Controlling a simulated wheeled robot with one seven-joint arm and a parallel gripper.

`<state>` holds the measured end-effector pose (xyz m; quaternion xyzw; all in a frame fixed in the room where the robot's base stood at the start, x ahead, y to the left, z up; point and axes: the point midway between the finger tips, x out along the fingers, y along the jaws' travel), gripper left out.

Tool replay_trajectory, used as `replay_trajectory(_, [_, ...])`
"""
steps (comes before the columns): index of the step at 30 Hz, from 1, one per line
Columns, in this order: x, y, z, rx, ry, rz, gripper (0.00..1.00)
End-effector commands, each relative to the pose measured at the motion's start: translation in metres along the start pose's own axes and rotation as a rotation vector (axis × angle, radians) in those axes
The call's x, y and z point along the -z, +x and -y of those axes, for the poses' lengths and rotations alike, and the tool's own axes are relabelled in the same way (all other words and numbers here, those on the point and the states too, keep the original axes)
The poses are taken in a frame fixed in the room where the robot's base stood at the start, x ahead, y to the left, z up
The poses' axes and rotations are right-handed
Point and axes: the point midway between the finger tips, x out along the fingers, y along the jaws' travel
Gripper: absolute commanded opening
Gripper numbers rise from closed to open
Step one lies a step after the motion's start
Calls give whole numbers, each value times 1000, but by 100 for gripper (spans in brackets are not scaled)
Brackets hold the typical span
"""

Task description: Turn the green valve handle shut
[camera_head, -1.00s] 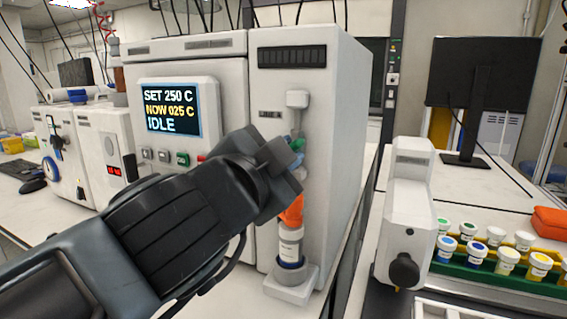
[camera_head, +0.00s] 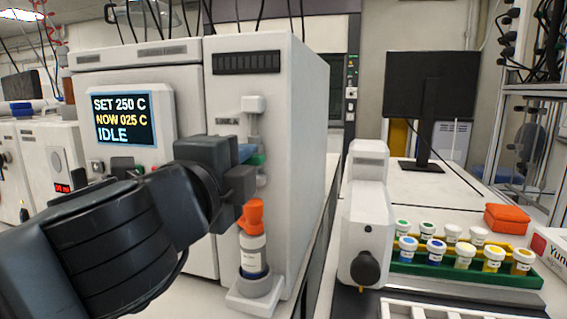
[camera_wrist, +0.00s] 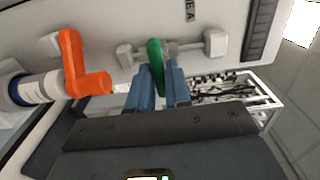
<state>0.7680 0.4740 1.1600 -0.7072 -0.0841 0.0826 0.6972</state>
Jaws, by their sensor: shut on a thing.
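The green valve handle (camera_wrist: 156,60) sits on a white fitting on the reactor's front panel. In the wrist view it is between the blue fingers of my gripper (camera_wrist: 158,86), which is shut on it. In the head view my gripper (camera_head: 243,166) reaches the valve from the left, and only a little of the green handle (camera_head: 258,160) shows past the fingers. An orange valve handle (camera_head: 252,214) is just below, above a bottle with a white body and dark blue band (camera_head: 254,256). The orange handle also shows in the wrist view (camera_wrist: 80,65), left of my fingers.
The reactor screen (camera_head: 124,118) reads SET 250 C, NOW 025 C, IDLE. A white instrument with a black knob (camera_head: 366,225) stands to the right. Beside it are a green rack (camera_head: 465,275) of capped vials, an orange box (camera_head: 507,218) and a monitor (camera_head: 432,85).

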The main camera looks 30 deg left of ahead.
Motion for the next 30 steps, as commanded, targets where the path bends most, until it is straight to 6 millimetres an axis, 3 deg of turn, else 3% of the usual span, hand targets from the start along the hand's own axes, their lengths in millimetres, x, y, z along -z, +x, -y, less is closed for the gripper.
replay_trajectory(17, [1, 0, -1, -2, 31, -2, 0])
replay_trajectory(18, [1, 0, -1, -2, 31, -2, 21])
replay_trajectory(21, [1, 0, -1, -1, 30, -2, 31])
replay_trajectory(24, [1, 0, -1, -1, 30, -1, 39])
replay_trajectory(30, [0, 0, -1, -1, 29, -1, 39])
